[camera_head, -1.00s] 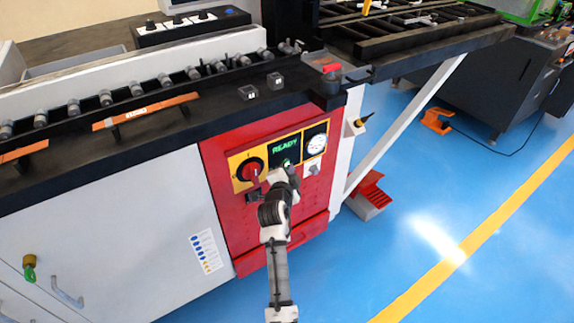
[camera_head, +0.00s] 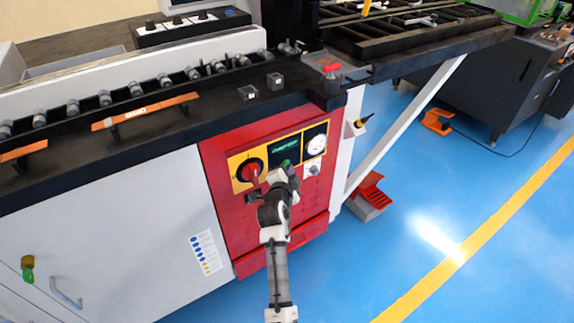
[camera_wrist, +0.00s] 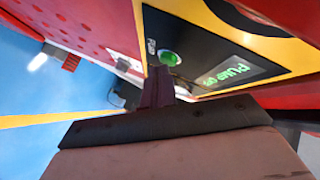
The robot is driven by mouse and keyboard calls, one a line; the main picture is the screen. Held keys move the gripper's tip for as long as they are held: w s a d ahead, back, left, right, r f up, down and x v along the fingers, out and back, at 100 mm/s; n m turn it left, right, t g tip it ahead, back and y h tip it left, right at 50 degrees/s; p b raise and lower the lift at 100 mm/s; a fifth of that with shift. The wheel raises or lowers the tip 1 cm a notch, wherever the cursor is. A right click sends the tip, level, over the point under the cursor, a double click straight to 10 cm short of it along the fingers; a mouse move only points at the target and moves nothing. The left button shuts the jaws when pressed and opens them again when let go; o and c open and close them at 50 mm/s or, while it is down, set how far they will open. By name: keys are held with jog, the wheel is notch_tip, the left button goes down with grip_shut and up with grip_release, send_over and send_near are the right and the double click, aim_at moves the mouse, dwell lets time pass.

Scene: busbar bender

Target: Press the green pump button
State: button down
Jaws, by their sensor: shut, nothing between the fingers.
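The green pump button (camera_head: 286,162) sits on the yellow-edged control panel of the red cabinet, below a dark display (camera_head: 284,148). In the wrist view the round green button (camera_wrist: 170,58) shows just beyond my fingertips, partly behind them. My gripper (camera_head: 289,171) is at the panel, close below the button. In the wrist view my gripper (camera_wrist: 160,72) is shut and empty, its fingers pointing at the panel. I cannot tell whether the tips touch the button. Green text on the display (camera_wrist: 228,73) starts with "PUMP"; the rest is unclear.
A red rotary switch (camera_head: 252,173) is left of the button, and a round white gauge (camera_head: 316,143) is to its right. A black worktop (camera_head: 215,103) overhangs the panel. A red pedal (camera_head: 371,190) stands on the open blue floor to the right.

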jog(key=shift+s+d, duration=0.35)
jog(key=shift+s, duration=0.2)
jog(key=shift+s+d+p, duration=0.45)
jog(key=shift+s+d, duration=0.3)
jog(key=shift+s, duration=0.25)
jog(key=shift+s+d+p, duration=0.45)
jog(key=shift+s+d, duration=0.3)
jog(key=shift+s, duration=0.25)
